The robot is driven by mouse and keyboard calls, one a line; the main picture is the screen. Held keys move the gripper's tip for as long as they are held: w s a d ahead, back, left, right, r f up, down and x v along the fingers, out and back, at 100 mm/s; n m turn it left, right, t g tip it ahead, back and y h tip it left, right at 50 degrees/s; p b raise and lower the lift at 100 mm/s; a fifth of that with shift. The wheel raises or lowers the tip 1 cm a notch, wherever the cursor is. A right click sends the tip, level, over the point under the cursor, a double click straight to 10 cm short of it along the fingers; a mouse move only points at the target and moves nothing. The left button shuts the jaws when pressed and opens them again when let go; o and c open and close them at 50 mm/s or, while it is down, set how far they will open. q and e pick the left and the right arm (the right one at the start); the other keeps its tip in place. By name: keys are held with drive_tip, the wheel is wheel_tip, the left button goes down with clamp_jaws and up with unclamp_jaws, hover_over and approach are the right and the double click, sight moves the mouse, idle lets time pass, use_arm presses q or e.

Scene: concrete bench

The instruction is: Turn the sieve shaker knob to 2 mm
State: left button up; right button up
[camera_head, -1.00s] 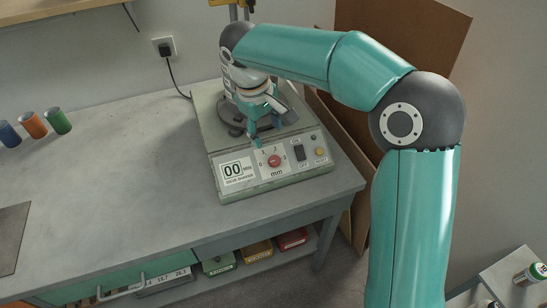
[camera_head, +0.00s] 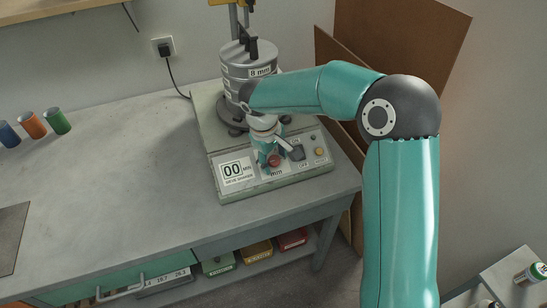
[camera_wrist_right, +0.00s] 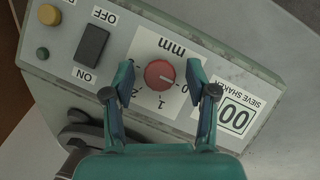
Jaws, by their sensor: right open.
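The red knob (camera_head: 275,160) sits on the front panel of the sieve shaker (camera_head: 290,180). In the right wrist view the knob (camera_wrist_right: 160,74) has a white mark pointing toward the 0. My right gripper (camera_head: 270,157) is low over the panel. In the right wrist view my right gripper (camera_wrist_right: 162,85) is open, with one finger on each side of the knob; I cannot tell if they touch it. My left gripper is not in view.
The black ON/OFF switch (camera_wrist_right: 91,44) and a yellow button (camera_wrist_right: 49,14) are beside the scale. A display reading 00 (camera_wrist_right: 235,118) is on its other side. The sieve stack (camera_head: 240,75) stands behind my right arm. Cups (camera_head: 33,125) stand at the left; the bench between is clear.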

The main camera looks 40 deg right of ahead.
clamp_jaws()
